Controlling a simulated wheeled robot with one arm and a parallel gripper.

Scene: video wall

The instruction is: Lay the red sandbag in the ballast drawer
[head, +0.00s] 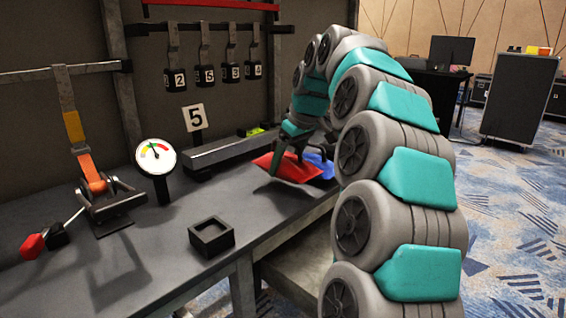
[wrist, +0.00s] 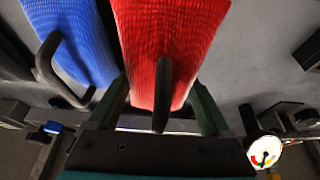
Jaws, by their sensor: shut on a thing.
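The red sandbag (head: 296,170) is at the far right part of the dark bench top, at the end of my arm. My gripper (head: 283,152) is shut on it from above. In the wrist view the red sandbag (wrist: 165,35) runs between the two fingers of my gripper (wrist: 162,100), with its dark handle in front. The bag looks tilted in the head view; I cannot tell whether it is clear of the bench. A grey drawer-like surface (head: 301,268) juts out below the bench's front edge. My arm hides its right part, and I cannot see inside it.
A blue sandbag (head: 320,164) with a dark handle lies close beside the red one. Numbered tags hang behind.

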